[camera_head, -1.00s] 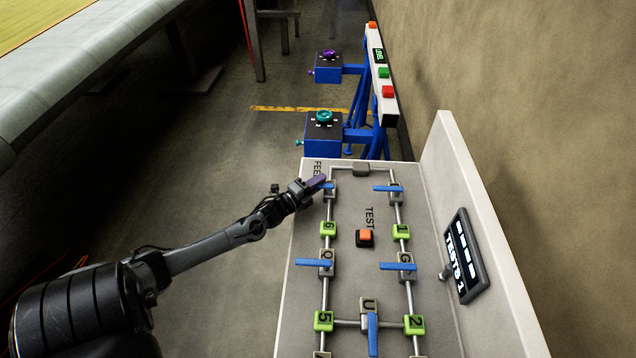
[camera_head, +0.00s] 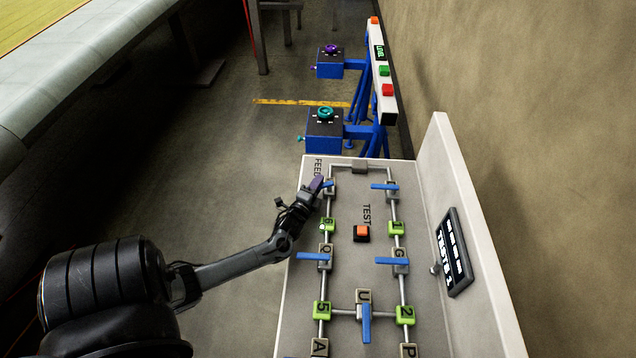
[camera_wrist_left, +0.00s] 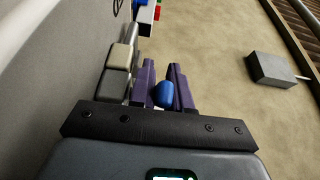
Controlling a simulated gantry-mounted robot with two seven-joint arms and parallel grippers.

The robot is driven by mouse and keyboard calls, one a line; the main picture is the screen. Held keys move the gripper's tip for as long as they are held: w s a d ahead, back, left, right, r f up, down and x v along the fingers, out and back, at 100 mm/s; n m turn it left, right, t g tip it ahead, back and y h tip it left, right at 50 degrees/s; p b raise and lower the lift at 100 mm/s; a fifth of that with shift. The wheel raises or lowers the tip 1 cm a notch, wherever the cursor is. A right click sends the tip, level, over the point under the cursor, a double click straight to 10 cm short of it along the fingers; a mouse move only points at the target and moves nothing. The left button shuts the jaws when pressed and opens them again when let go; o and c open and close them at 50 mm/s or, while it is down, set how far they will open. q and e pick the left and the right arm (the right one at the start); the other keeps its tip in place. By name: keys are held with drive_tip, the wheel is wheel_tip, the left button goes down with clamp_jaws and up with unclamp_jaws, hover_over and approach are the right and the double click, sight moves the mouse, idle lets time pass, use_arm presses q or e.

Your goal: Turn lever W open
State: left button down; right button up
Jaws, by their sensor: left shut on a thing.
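My left gripper (camera_head: 317,184) is at the top-left valve (camera_head: 330,190) of the panel, below the FEED label. Its purple fingers are shut on that valve's blue lever (camera_head: 328,183), which is mostly covered in the head view. In the left wrist view the rounded blue lever end (camera_wrist_left: 164,94) sits between the two purple fingers (camera_wrist_left: 163,84). The letter on this valve is hidden, so I cannot confirm it is W. The top-right valve's letter is also covered by its own blue lever (camera_head: 384,187). My right gripper is not in view.
Levers Q (camera_head: 314,256), G (camera_head: 392,261) and U (camera_head: 366,324) lie further down the pipework. An orange TEST button (camera_head: 362,231) is mid-panel. A display (camera_head: 454,253) reads "TESTS 1". Blue stands with a purple knob (camera_head: 332,49) and a teal knob (camera_head: 325,113) stand beyond.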

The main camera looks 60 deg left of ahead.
use_arm(q)
drive_tip(key=c, duration=1.2)
unclamp_jaws()
drive_tip(key=shift+o, duration=0.2)
drive_tip(key=v, duration=1.1)
